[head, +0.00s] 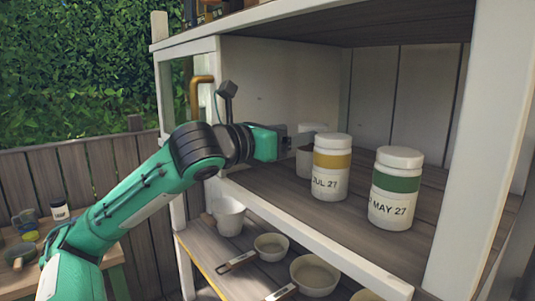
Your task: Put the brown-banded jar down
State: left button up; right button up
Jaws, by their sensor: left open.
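The brown-banded jar (331,182) is white with a white lid, a mustard-brown band and a label reading JUL 27. It stands upright on the wooden cubby shelf (285,205). My left gripper (305,140) is open at the jar's upper left, close to its lid. Its fingertips are partly hidden, so I cannot tell whether they touch the jar. My right gripper is not in view.
A green-banded jar (396,190), labelled MAY 27, stands close on the right. White posts (480,150) frame the shelf. Pans (314,274) and a white pot (228,216) sit below.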

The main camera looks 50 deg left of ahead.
pick_arm(q)
jog(key=s+b, duration=0.1)
jog(key=s, duration=0.3)
jog(key=shift+a+f+b, duration=0.1)
jog(key=shift+a+b, duration=0.05)
jog(key=shift+b, duration=0.25)
jog(key=shift+s, duration=0.8)
